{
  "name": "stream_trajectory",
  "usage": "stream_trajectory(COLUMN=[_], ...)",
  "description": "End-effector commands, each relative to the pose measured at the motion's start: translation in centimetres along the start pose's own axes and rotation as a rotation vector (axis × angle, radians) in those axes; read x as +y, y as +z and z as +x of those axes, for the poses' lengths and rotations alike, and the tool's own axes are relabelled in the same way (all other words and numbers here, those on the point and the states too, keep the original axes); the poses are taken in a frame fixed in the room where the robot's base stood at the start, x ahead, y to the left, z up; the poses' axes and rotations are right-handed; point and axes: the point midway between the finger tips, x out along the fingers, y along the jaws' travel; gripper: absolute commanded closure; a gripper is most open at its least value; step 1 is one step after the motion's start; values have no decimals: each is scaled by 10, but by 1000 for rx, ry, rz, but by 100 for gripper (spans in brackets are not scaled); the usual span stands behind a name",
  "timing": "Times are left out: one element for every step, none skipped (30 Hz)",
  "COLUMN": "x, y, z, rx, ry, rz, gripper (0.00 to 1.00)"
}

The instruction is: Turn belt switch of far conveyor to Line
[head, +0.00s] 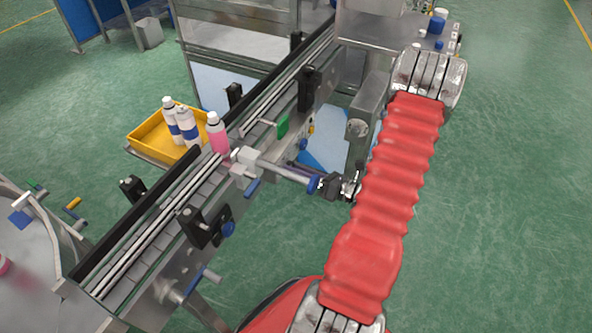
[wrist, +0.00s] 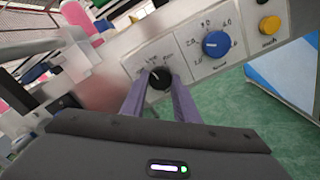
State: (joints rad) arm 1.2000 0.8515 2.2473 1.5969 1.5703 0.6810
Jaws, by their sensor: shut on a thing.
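The belt switch is a small black knob (wrist: 160,78) on a pale panel (wrist: 128,62) on the conveyor's side. My gripper (wrist: 158,84) is shut on this knob, with one purple finger on each side of it. The knob's white mark points up and slightly left. Small labels stand above it, too blurred to read. In the head view my gripper (head: 290,164) reaches the side of the long conveyor (head: 200,185) from the right. The knob is hidden there.
Right of the switch are a blue numbered dial (wrist: 215,44) and a yellow button (wrist: 269,25). A pink bottle (head: 217,137) stands on the belt. A yellow tray (head: 148,141) beside the conveyor holds white bottles. A crank with a blue grip (head: 253,187) juts out near my gripper.

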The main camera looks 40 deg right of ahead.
Motion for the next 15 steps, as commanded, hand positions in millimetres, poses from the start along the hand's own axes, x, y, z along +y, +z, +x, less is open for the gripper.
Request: stream_trajectory(x=[-1, -2, -2, -2, -2, -2, -2, -2, -2, -2, -2, -2, -2, -2, -2], y=[1, 1, 1, 2, 2, 2, 2, 2, 2, 2, 2, 2, 2, 2, 2], z=[0, -1, -1, -1, -1, -1, -1, -1, -1, -1, -1, -1, -1, -1, -1], rx=[-2, -2, -2, -2, -2, -3, -3, -3, -3, -3, -3, -3, -3, -4, -4], ry=[-4, -4, -4, -4, -4, -5, -5, -5, -5, -6, -6, -6, -6, -6, -7], rz=[34, 58, 86, 106, 125, 148, 163, 179, 195, 207, 217, 228, 236, 241, 247], gripper=[95, 95, 95, 95, 95, 95, 95, 95, 95, 95, 95, 95, 95, 95, 95])
